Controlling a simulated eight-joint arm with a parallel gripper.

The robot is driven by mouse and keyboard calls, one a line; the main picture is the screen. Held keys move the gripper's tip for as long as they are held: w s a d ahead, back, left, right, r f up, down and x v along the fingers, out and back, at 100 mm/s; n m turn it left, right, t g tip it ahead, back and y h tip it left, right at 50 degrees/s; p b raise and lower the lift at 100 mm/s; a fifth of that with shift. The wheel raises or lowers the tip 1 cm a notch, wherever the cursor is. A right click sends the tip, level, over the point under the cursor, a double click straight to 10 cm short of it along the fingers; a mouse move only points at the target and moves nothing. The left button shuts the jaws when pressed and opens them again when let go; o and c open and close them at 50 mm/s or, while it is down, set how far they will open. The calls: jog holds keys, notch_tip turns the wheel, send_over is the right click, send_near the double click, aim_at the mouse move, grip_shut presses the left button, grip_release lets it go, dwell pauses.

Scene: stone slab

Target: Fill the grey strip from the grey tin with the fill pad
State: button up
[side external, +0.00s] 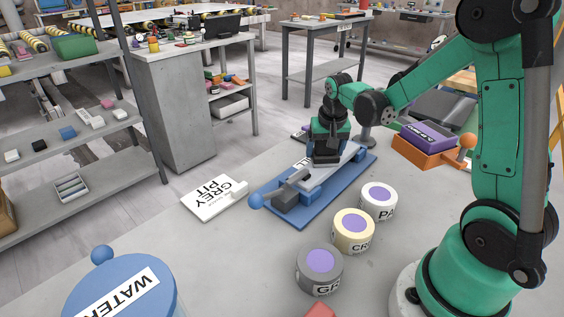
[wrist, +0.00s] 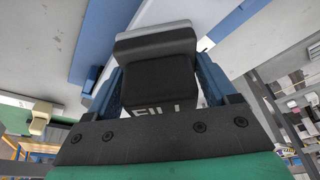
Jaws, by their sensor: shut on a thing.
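My gripper (wrist: 160,88) is shut on the fill pad, a dark block (wrist: 158,75) with white letters partly hidden by the gripper. In the side view my gripper (side external: 325,158) holds it low over the blue fixture (side external: 308,212). A long light-grey piece (side external: 340,165) lies along this fixture, with a dark grey block (side external: 287,199) at its near end. I cannot tell whether the pad touches the piece, and the grey strip itself is not distinct. The grey tin (side external: 319,284), marked "GR", stands at the front with a purple round top, apart from my gripper.
A white "GREY PIT" plate (side external: 214,200) lies left. A blue "WATER" tub (side external: 85,275) is front left. An orange tray (side external: 420,152) holding a purple block is right.

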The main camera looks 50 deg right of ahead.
jog(key=shift+d, duration=0.5)
jog(key=shift+c, duration=0.5)
jog(key=shift+d, duration=1.8)
jog(key=shift+r, duration=3.05)
jog(key=shift+r, duration=1.5)
